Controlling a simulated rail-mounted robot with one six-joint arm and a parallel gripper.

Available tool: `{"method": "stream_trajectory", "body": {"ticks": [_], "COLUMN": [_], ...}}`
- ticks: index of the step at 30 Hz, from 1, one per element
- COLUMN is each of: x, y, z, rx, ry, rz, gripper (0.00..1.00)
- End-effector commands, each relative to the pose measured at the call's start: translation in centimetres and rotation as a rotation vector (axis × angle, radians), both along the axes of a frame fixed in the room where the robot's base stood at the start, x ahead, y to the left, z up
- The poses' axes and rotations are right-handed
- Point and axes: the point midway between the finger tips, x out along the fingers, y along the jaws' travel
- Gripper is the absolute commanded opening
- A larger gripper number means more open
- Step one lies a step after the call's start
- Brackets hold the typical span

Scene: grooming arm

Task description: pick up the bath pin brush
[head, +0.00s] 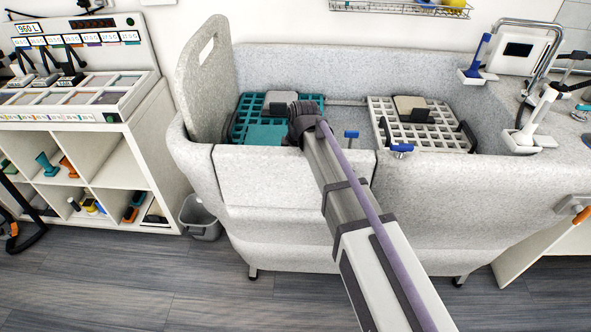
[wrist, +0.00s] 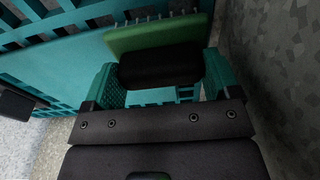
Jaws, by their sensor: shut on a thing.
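The bath pin brush shows in the wrist view as a green pad (wrist: 150,38) with small pins along its far edge and a thick black handle (wrist: 160,67). My gripper (wrist: 158,78) has its teal fingers on either side of the black handle and is shut on it. The brush is over a teal grate (wrist: 62,62); I cannot tell whether it touches the grate. In the head view, my arm covers the brush and the gripper's fingers at the teal grate (head: 240,127) inside the grey tub.
The speckled tub (head: 270,190) has a raised panel (head: 207,75) at left. A white grate (head: 432,135) with a beige-topped block (head: 409,105) is to the right. A blue-handled brush (head: 479,57) and a white one (head: 537,117) stand on the right ledge.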

Motion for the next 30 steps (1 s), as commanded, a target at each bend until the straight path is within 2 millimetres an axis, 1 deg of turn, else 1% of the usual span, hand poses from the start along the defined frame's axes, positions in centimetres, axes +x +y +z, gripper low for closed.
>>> {"method": "stream_trajectory", "body": {"ticks": [5, 8, 11, 14, 21, 24, 27, 30], "x": [0.0, 0.0, 0.0, 0.0, 0.0, 0.0, 0.0, 0.0], "y": [0.0, 0.0, 0.0, 0.0, 0.0, 0.0, 0.0, 0.0], "z": [0.6, 1.5, 3.2, 5.6, 13.8, 16.3, 17.8, 18.3], "rx": [0.000, 0.000, 0.000, 0.000, 0.000, 0.000, 0.000, 0.000], "ry": [0.000, 0.000, 0.000, 0.000, 0.000, 0.000, 0.000, 0.000], "rz": [0.000, 0.000, 0.000, 0.000, 0.000, 0.000, 0.000, 0.000], "gripper": [0.57, 0.57, 0.57, 0.57, 0.57, 0.57, 0.57, 0.57]}}
